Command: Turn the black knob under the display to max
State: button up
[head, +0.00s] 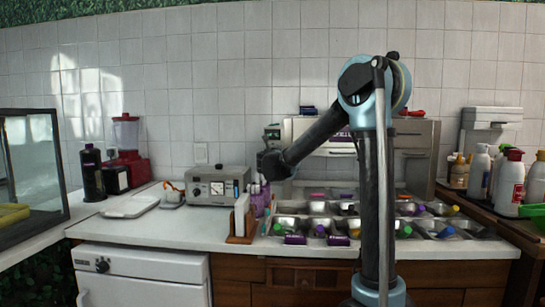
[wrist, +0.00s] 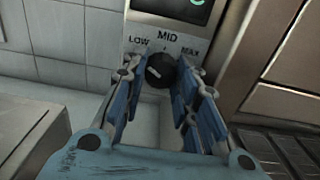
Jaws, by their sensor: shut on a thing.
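The black knob (wrist: 160,71) sits below the display (wrist: 188,10) on a pale upright panel in the wrist view. The labels LOW, MID and MAX arc above it from left to right. A small white mark shows on the knob's face, toward its lower left; its exact setting is hard to read. My gripper (wrist: 162,74) has its blue-padded fingers on either side of the knob, shut on it. In the head view my gripper (head: 276,166) is in front of the machine with the display (head: 272,134) and hides the knob.
A grey box with dials (head: 216,186) stands left of my gripper. A wooden holder with white boards (head: 240,222) and purple bottles (head: 261,198) are close below it. Topping trays (head: 290,227) fill the counter to the right. A steel machine (head: 415,150) stands behind my arm.

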jog(key=shift+m, duration=0.3)
jog(key=m, duration=1.1)
jog(key=shift+a, duration=0.1)
jog(key=m, duration=0.6)
jog(key=shift+s+m, duration=0.1)
jog(key=shift+m, duration=0.2)
jog(key=m, duration=0.5)
jog(key=shift+r, duration=0.1)
jog(key=shift+m, duration=0.4)
jog(key=o, duration=1)
jog(key=shift+o, duration=0.3)
